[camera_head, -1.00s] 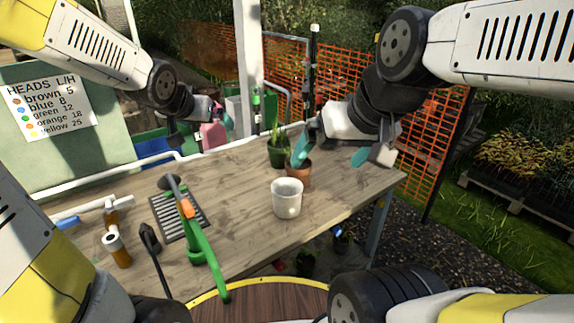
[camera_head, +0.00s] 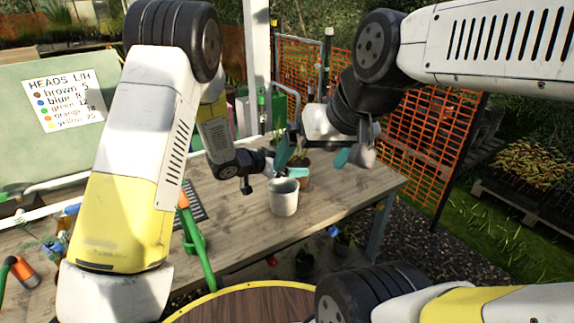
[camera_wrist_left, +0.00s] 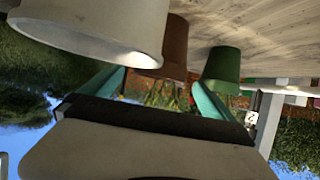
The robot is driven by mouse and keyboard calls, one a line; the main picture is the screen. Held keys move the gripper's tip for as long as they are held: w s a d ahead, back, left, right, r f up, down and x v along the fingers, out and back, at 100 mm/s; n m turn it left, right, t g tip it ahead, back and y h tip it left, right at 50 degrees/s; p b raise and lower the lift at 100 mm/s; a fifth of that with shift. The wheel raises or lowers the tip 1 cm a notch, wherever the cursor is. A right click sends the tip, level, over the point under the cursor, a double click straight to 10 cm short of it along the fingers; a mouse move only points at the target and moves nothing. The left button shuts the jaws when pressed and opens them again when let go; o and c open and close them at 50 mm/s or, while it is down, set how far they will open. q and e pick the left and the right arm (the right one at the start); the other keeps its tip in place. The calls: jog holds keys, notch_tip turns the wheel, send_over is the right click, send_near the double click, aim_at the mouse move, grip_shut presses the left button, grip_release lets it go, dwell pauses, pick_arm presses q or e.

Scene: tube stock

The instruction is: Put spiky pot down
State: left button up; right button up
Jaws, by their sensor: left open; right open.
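A terracotta pot (camera_head: 305,182) stands on the table behind the white pot (camera_head: 284,199), partly hidden by my left gripper (camera_head: 290,164). Spiky leaves (camera_head: 301,161) show above it. The left wrist view is upside down: the brown pot (camera_wrist_left: 174,52) is ahead between the two teal fingers of my left gripper (camera_wrist_left: 155,94), with the white pot (camera_wrist_left: 105,25) on one side and a green pot (camera_wrist_left: 222,66) on the other. My left gripper is open. My right gripper (camera_head: 313,155) is open above and behind the pots, partly hidden, its jaws apparently empty.
The wooden table (camera_head: 345,193) has free room right of the pots. An orange mesh fence (camera_head: 420,165) stands behind the table.

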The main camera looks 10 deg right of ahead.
aim_at(294, 164)
pick_arm(q)
jog(key=x, duration=0.4)
jog(key=shift+s+f, duration=0.1)
jog(key=shift+f, duration=0.1)
jog(key=shift+w+d+f, duration=0.2)
jog(key=shift+w+d, duration=0.15)
jog(key=shift+d, duration=0.05)
jog(key=c, duration=1.6)
jog(key=shift+r, duration=0.2)
jog(key=shift+c, duration=1.4)
